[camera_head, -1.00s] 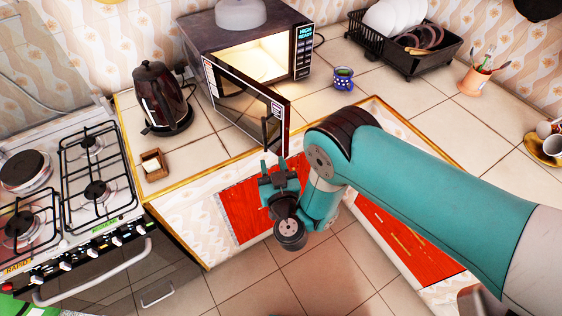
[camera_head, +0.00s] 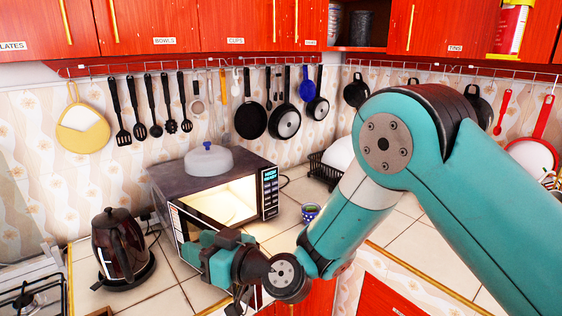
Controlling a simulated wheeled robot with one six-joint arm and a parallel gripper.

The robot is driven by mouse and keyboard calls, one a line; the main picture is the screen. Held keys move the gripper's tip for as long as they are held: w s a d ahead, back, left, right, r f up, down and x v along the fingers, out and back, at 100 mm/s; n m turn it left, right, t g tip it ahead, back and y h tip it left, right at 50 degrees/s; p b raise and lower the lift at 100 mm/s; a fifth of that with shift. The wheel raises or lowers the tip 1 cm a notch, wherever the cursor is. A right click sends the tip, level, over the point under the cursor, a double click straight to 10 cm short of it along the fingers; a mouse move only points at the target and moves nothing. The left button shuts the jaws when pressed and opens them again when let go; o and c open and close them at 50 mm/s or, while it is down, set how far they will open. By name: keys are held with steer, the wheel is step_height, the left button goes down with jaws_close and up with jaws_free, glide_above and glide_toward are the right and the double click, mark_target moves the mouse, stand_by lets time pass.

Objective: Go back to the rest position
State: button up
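My gripper (camera_head: 200,250) is in front of the open microwave (camera_head: 212,182) in the head view, at the end of my teal arm. Its fingers point left and overlap the microwave door (camera_head: 178,228) in the picture. I cannot tell whether they touch the door or how far apart the fingertips are. No held object is visible. The microwave is lit inside, and its door stands open toward the front left. A grey lid with a blue knob (camera_head: 208,160) sits on top of it.
A dark kettle (camera_head: 118,245) stands left of the microwave. A blue mug (camera_head: 310,212) and a dish rack (camera_head: 325,172) are to its right. Pans (camera_head: 285,120) and utensils (camera_head: 153,105) hang from a wall rail below red cabinets (camera_head: 150,25). The stove (camera_head: 28,298) is at the lower left.

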steer(key=s+d+m+g+h+b, duration=0.1)
steer(key=s+d+g+h+b, duration=0.1)
steer(key=s+d, duration=0.5)
steer(key=s+d+m+g+h+b, duration=0.1)
steer(key=s+d+g+h+b, duration=0.2)
steer(key=d, duration=1)
steer(key=s+d+m+g+h+b, duration=0.2)
steer(key=s+d+h, duration=0.4)
steer(key=s+d, duration=0.4)
steer(key=shift+s+r+g+b, duration=0.2)
steer(key=shift+s+g+b, duration=0.15)
steer(key=shift+s, duration=0.3)
